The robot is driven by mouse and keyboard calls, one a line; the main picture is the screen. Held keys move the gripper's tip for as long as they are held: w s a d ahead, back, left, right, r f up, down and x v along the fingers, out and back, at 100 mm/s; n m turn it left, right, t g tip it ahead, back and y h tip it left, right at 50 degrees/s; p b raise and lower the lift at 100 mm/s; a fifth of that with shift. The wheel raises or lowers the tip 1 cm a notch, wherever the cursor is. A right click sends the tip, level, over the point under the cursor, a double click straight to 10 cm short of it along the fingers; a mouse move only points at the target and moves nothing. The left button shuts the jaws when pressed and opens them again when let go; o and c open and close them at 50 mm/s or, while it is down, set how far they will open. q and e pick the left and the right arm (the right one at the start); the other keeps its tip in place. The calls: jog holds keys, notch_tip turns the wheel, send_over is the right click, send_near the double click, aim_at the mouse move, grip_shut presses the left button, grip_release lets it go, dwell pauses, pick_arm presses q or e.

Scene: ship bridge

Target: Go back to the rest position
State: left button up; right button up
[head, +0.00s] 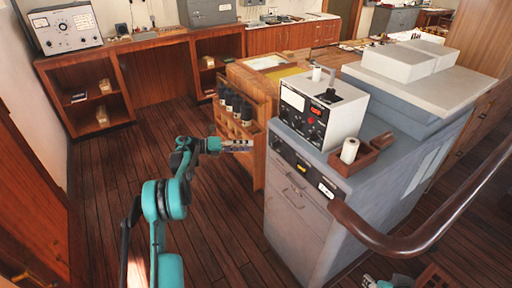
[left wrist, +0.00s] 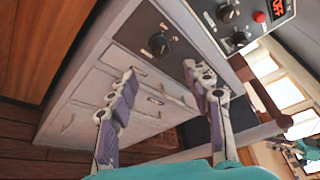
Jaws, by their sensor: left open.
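My left arm, teal and dark, reaches up from the bottom of the head view. My left gripper (head: 238,146) is out over the floor, to the left of the grey console cabinet (head: 296,215) in the picture. In the left wrist view the two purple-grey fingers of the left gripper (left wrist: 160,72) are spread apart with nothing between them. The cabinet's drawers (left wrist: 98,100) and knobs show behind them. A small part of my right gripper (head: 385,282) shows at the bottom edge of the head view; its fingers are too cut off to judge.
A white instrument box (head: 322,110) and a wooden tray with a white roll (head: 349,150) stand on the cabinet. A brown handrail (head: 420,240) curves across the lower right. A rack of dark bottles (head: 235,106) is beyond the gripper. The wooden floor (head: 110,180) at left is clear.

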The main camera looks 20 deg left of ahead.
pick_arm(q)
jog(key=shift+s+a+r, duration=0.1)
jog(key=shift+s+a, duration=0.2)
jog(key=shift+a, duration=0.15)
